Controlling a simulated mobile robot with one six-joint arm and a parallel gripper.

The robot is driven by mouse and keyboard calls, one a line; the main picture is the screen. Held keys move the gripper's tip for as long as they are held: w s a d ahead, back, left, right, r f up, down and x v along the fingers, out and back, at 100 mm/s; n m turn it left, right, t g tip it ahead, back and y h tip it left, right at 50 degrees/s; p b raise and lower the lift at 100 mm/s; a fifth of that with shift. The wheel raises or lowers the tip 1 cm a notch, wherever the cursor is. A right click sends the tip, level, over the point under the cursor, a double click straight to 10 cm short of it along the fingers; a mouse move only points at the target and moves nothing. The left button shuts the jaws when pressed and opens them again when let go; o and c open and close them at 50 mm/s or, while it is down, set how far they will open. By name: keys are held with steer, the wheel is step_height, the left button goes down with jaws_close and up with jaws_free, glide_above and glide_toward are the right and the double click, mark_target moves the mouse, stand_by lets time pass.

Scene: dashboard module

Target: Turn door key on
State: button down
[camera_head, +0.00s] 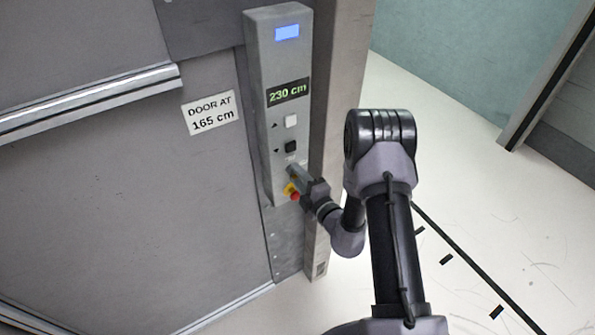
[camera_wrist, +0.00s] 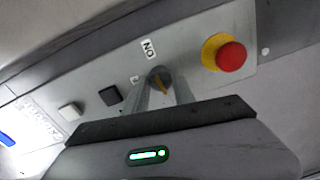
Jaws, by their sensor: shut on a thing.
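The door key (camera_wrist: 159,74) is a round dark grey knob with an orange mark, on the grey control panel (camera_head: 263,100). An ON label (camera_wrist: 149,49) sits beside it in the wrist view, and a smaller label, too small to read, sits on its other side. My gripper (camera_wrist: 161,90) has one finger on each side of the knob and is shut on it. I cannot tell whether the key is at ON.
A red emergency button on a yellow base (camera_wrist: 231,56) is close beside the key. A white button (camera_head: 290,121) and a black button (camera_head: 291,146) are above, under a display reading 230 cm (camera_head: 289,92). A sign (camera_head: 211,113) reads DOOR AT 165 cm.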

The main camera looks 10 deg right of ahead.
steer(key=shift+r+m+p, duration=0.15)
steer(key=shift+m+p, duration=0.2)
steer(key=shift+m, duration=0.15)
stand_by(0.3)
steer(key=c, duration=1)
jaws_free()
steer(key=shift+w, duration=0.1)
steer(key=shift+c, duration=0.2)
steer(key=v, duration=1.7)
steer(key=shift+s+b, duration=0.25)
steer(key=shift+b, duration=0.15)
